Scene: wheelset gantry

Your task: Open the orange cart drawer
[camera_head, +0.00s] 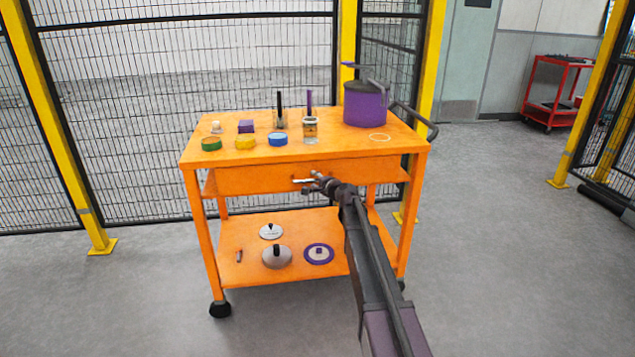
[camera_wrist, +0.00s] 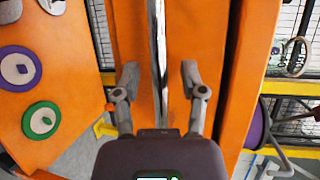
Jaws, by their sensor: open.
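The orange cart (camera_head: 193,158) stands in front of the fence. Its drawer front (camera_head: 240,179) sits under the top and looks closed. A pale metal handle bar (camera_wrist: 158,45) runs along the orange drawer front in the wrist view. In the head view its end (camera_head: 300,181) shows beside my gripper (camera_head: 318,183), which is at the middle of the drawer front. In the wrist view my gripper (camera_wrist: 160,82) is open, with one finger on each side of the handle bar. I cannot tell whether either finger touches it.
On the cart top are a purple pot (camera_head: 365,105), a glass jar (camera_head: 310,130) and several small colored items. The lower shelf holds a grey lid (camera_head: 277,257) and a purple-rimmed disc (camera_head: 318,254). A red cart (camera_head: 550,95) stands at the back right. The floor right of the orange cart is clear.

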